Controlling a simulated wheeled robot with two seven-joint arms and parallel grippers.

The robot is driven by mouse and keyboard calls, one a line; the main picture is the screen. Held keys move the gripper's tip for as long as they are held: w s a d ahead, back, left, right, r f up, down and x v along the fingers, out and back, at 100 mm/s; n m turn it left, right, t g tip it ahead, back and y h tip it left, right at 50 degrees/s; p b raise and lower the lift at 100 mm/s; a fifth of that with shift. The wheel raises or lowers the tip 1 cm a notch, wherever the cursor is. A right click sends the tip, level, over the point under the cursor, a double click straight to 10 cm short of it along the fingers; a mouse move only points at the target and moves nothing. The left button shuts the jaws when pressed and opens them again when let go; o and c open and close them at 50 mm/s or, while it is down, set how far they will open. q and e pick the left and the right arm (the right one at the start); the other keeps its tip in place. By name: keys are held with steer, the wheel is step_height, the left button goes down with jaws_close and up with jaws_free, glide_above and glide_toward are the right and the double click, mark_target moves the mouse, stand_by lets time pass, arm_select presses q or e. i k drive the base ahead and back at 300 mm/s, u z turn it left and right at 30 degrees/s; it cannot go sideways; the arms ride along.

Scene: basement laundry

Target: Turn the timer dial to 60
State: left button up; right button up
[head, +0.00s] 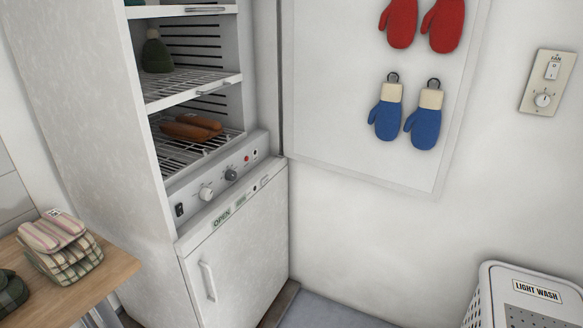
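A control panel on the white drying cabinet (228,242) carries a white knob (206,194) and a dark grey knob (231,174). A wall plate (549,82) at the upper right, marked FAN, has a rocker switch (553,70) and a small round dial (543,100). The scale marks and numbers around all three are too small to read, so I cannot tell which is the timer dial or where it points. Neither of my grippers is in view.
Brown items (192,128) and a dark green hat (157,52) lie on the cabinet's wire racks. A wooden table (100,287) with folded cloths (62,247) stands at left. A LIGHT WASH hamper (530,305) is at lower right. Red and blue mittens (387,120) hang on the wall.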

mark_target(231, 175)
steer(key=z, duration=0.2)
steer(key=i, duration=0.85)
steer(key=u, duration=0.8)
steer(key=i, duration=0.5)
steer(key=u, duration=0.45)
